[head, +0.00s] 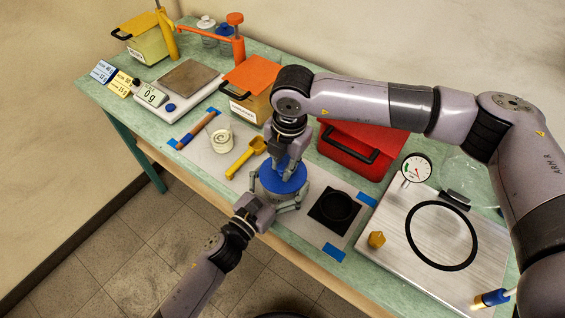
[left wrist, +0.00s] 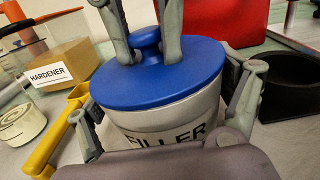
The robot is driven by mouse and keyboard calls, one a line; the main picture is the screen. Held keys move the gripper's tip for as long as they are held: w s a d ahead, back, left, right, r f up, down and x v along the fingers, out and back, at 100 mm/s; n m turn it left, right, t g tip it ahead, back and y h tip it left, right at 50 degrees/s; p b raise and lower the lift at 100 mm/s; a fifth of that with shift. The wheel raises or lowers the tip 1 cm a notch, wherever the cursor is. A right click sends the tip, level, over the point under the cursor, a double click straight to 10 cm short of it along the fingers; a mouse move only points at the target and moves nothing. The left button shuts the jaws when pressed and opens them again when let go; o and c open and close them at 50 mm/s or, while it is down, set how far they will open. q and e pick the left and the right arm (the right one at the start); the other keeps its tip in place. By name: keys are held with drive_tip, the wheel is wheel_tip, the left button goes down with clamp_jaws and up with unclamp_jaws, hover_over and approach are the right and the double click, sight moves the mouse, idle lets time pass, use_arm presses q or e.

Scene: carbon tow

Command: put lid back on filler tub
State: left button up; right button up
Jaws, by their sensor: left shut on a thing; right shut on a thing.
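The filler tub (left wrist: 190,112) is a pale grey round tub marked FILLER, standing upright on the table. The blue lid (head: 271,183) with its round knob lies over the tub's mouth, and it also shows in the left wrist view (left wrist: 150,84). The lid covers the whole opening; I cannot tell if it is pressed fully down. My right gripper (head: 283,166) comes from above and is shut on the lid's knob (left wrist: 147,40). My left gripper (head: 276,204) is shut around the tub's side from the front, with a finger on each side.
A black cup (head: 337,207) stands right of the tub. Behind are a HARDENER box (head: 249,85) and a red case (head: 352,152). A metal plate with a black ring (head: 442,264) is at right.

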use_arm(q)
drive_tip(key=shift+w+a, duration=0.1)
use_arm(e)
drive_tip(key=shift+a+r, duration=0.1)
drive_tip(key=shift+r, duration=0.25)
idle(0.6)
drive_tip(key=shift+f, duration=0.6)
use_arm(q)
drive_tip(key=shift+r, duration=0.15)
use_arm(e)
drive_tip(key=shift+f, duration=0.35)
drive_tip(key=shift+c, duration=0.2)
drive_tip(key=o, duration=0.6)
use_arm(q)
drive_tip(key=shift+r, duration=0.1)
use_arm(e)
drive_tip(key=shift+r, duration=0.1)
idle(0.3)
drive_tip(key=shift+r, duration=0.15)
drive_tip(key=r, duration=0.3)
drive_tip(key=shift+d, duration=0.2)
drive_tip(key=shift+s+r, duration=0.1)
drive_tip(key=shift+r, duration=0.4)
use_arm(q)
drive_tip(key=shift+f, duration=0.2)
use_arm(e)
drive_tip(key=c, duration=0.3)
